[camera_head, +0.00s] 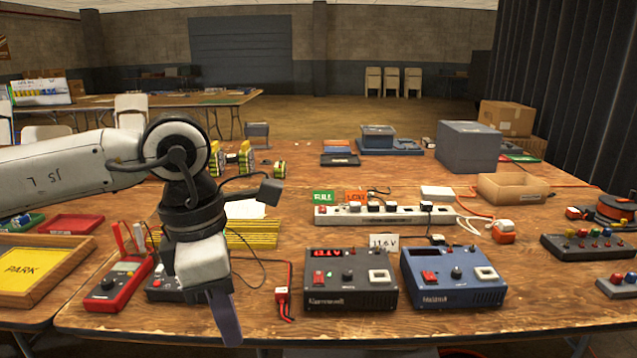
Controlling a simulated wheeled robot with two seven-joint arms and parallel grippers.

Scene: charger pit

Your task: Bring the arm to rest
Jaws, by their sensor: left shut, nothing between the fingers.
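My left arm comes in from the left, and its gripper (228,322) points down at the near edge of the wooden table (400,325). The gripper is shut and empty, with its fingers in front of the table's front edge, left of the dark charger box (348,298). The wrist hides part of a black device (165,287) and a yellow striped pad (255,236). My right gripper does not show.
A red multimeter (118,284) and a yellow PARK tray (25,270) lie at left. A blue charger box (455,277) stands right of the dark one.

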